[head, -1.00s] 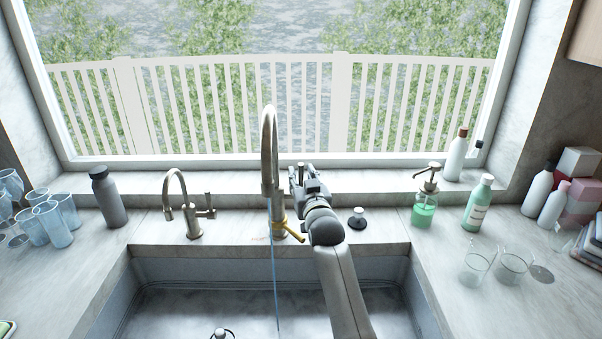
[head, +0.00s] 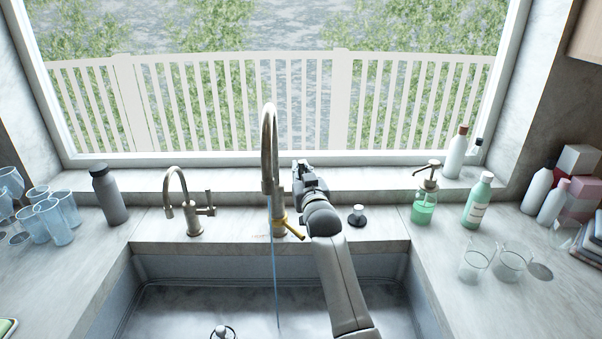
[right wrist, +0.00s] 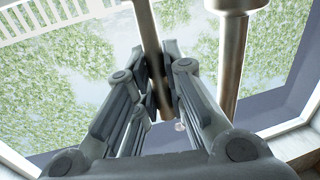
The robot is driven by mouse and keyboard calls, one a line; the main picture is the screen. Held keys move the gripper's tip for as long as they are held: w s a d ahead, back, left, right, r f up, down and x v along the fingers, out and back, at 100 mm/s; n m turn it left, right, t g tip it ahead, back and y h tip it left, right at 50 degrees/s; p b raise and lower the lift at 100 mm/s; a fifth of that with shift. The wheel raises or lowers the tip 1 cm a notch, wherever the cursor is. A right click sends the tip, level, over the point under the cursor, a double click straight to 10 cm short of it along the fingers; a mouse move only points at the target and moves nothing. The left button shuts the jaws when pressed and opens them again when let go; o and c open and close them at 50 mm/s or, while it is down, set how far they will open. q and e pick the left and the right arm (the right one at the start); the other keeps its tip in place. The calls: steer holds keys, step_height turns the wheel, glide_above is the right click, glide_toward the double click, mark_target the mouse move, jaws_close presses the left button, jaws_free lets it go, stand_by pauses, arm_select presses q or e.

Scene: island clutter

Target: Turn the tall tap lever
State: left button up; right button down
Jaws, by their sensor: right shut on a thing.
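The tall tap (head: 268,145) stands at the back of the sink, its neck arched, with a thin water stream (head: 275,285) falling from it. A yellow ring and yellow handle (head: 292,231) show at its base. My right gripper (head: 305,177) is just right of the tap. In the right wrist view, my right gripper (right wrist: 160,75) is shut on a slim bronze rod (right wrist: 152,40), which looks like the tall tap's lever; in the head view the gripper hides it. The tap's thicker spout (right wrist: 232,60) shows beside the fingers, apart from them. My left gripper is out of view.
A smaller tap (head: 192,215) stands to the left and a black-based knob (head: 357,216) to the right. A green soap pump (head: 424,208), bottles and glasses (head: 508,265) are farther right. A grey bottle (head: 108,196) and glasses (head: 53,222) stand left. The window is behind.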

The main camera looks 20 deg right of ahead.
steer(key=shift+w+d+r+g+p, duration=0.1)
steer(key=shift+w+r+g+p, duration=0.25)
steer(key=shift+p, duration=0.8)
steer(key=shift+f+g+p, duration=0.2)
steer(key=shift+g+p, duration=0.05)
steer(key=shift+p, duration=0.15)
steer(key=shift+f, duration=0.1)
steer(key=c, duration=1.5)
jaws_free()
steer(key=s, duration=0.4)
steer(key=s+r, duration=0.1)
steer(key=s, duration=0.3)
steer(key=s+a, duration=0.1)
steer(key=s, duration=0.2)
steer(key=shift+s+r, duration=0.15)
steer(key=shift+s, duration=0.25)
